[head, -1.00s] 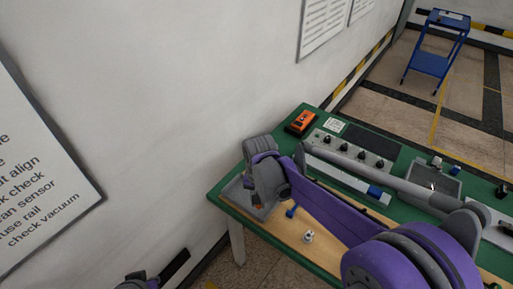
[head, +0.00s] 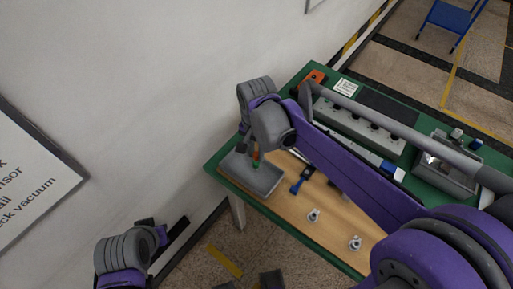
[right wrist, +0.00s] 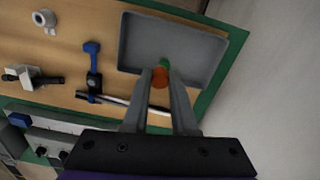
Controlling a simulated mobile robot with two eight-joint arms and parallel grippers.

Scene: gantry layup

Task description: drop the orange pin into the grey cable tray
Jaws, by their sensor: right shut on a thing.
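The orange pin (right wrist: 160,77) is held between the fingertips of my right gripper (right wrist: 161,82), with a green part (right wrist: 164,63) at its far end. In the right wrist view the pin shows over the near part of the shallow grey cable tray (right wrist: 145,40). In the head view the tray (head: 262,183) lies at the table's left corner, with my right gripper (head: 251,154) over it and the pin (head: 256,156) partly hidden. The pin's height above the tray floor is hard to tell. My left gripper (head: 176,236) is at lower left, away from the table, its fingers unclear.
A blue-handled tool (head: 302,180) lies beside the tray. Two small pale fittings (head: 314,215) (head: 355,243) stand on the wood. A grey panel with knobs (head: 357,124) and an orange device (head: 315,77) are behind. The wall is close on the left.

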